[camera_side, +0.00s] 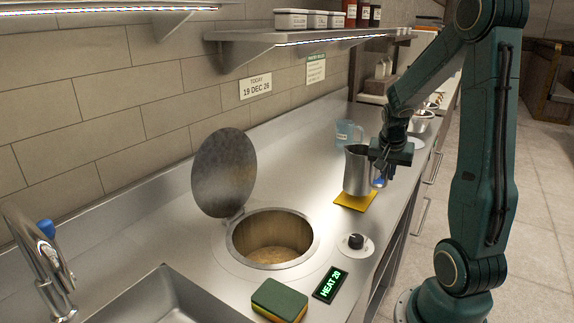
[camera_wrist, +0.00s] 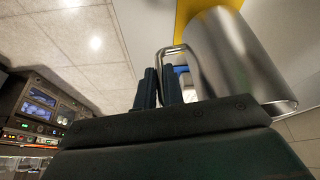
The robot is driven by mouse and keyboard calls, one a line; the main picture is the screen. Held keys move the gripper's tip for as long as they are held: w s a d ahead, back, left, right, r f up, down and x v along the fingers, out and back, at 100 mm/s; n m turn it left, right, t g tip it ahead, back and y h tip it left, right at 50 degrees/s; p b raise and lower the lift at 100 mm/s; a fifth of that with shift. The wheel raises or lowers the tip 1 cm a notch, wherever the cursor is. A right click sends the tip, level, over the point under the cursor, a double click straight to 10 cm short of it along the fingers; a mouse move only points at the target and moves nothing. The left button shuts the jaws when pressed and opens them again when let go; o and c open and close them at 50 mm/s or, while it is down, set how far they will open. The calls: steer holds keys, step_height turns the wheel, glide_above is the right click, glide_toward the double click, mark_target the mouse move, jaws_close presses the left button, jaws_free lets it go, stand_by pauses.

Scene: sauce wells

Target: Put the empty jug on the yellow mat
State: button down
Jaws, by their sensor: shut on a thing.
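The metal jug (camera_side: 356,172) is upright over the back part of the yellow mat (camera_side: 352,203) in the side view. I cannot tell whether its base touches the mat or hangs just above it. My gripper (camera_side: 378,168) is at the jug's right side, shut on its handle. In the wrist view the jug (camera_wrist: 238,60) is at upper right, with its base end by the yellow mat (camera_wrist: 185,14). My two dark fingers (camera_wrist: 158,85) close around the loop handle there. The jug's inside is too dark to judge.
A round well (camera_side: 272,240) with a raised lid (camera_side: 224,173) is nearer the camera. A knob (camera_side: 356,242), a green display (camera_side: 330,284) and a sponge (camera_side: 279,300) lie in front. A clear bluish jug (camera_side: 348,133) stands just behind the metal jug.

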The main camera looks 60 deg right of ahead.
steer(key=shift+f, duration=1.3)
steer(key=c, duration=1.5)
jaws_free()
steer(key=shift+v, duration=1)
steer(key=v, duration=1)
